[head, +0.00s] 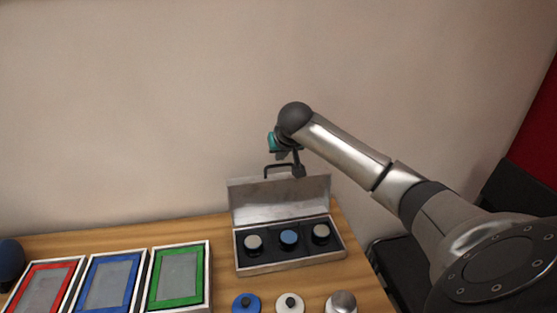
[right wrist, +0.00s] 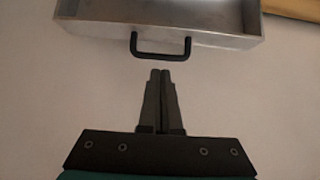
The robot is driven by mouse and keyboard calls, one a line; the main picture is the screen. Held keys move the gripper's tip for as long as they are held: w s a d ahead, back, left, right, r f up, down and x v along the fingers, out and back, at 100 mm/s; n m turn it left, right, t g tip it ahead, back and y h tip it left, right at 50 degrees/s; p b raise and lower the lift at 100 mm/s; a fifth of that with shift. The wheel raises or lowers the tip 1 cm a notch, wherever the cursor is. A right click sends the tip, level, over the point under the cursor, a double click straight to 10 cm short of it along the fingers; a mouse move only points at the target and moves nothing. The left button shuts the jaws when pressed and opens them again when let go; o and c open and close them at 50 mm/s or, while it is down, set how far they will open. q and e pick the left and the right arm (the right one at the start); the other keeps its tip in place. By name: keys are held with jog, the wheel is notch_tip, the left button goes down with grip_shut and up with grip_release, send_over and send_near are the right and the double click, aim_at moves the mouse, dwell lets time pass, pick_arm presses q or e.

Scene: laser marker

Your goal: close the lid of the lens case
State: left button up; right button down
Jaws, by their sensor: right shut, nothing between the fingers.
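The lens case (head: 290,262) stands on the wooden table with its metal lid (head: 282,198) raised upright at the back. A black handle (head: 281,167) sticks up from the lid's top edge. Three round lenses sit in the dark insert, two grey-topped and one blue (head: 288,238) in the middle. My right gripper (head: 299,170) is at the lid's top edge, close to the handle. In the right wrist view its fingers (right wrist: 161,75) are together and empty, just short of the handle (right wrist: 160,50), with the lid (right wrist: 190,30) beyond. My left gripper is not in view.
Red, blue (head: 108,283) and green (head: 180,279) framed trays lie left of the case. A blue knob (head: 246,303), a white knob (head: 290,303) and a metal one (head: 341,302) stand in front. A plain wall rises behind; a black chair (head: 395,258) is at right.

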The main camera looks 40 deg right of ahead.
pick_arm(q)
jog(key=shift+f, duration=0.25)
pick_arm(e)
jog(key=shift+x, duration=2.1)
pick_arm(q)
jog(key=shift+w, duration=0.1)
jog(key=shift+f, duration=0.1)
